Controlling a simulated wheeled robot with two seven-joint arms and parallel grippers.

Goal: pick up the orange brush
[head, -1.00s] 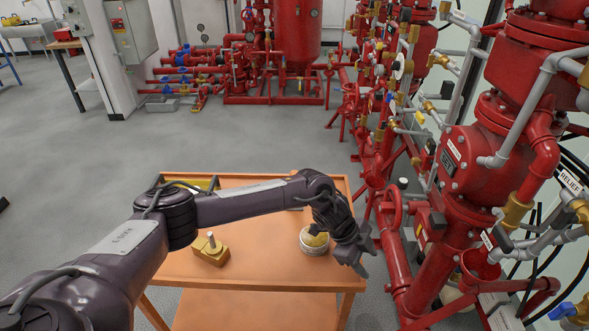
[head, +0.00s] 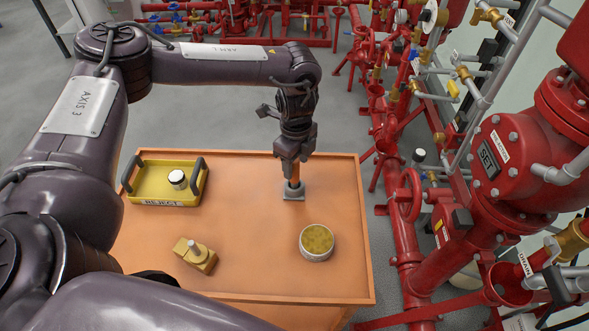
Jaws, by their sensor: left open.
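The orange brush (head: 293,189) stands upright on the orange table (head: 250,240), right of its middle, with a grey square base and an orange handle. My left gripper (head: 291,172) points straight down over it, its fingers around or just beside the top of the handle. It is open. I cannot tell whether the fingers touch the handle, and the handle's upper part is hidden by them. My right gripper is not in view.
A yellow REJECT tray (head: 150,199) with black handles holds a white-topped item (head: 177,179). A round tin (head: 317,242) sits right of centre, and a yellow-brown block with a peg (head: 196,254) sits front left. Red pipework (head: 410,210) stands close on the right.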

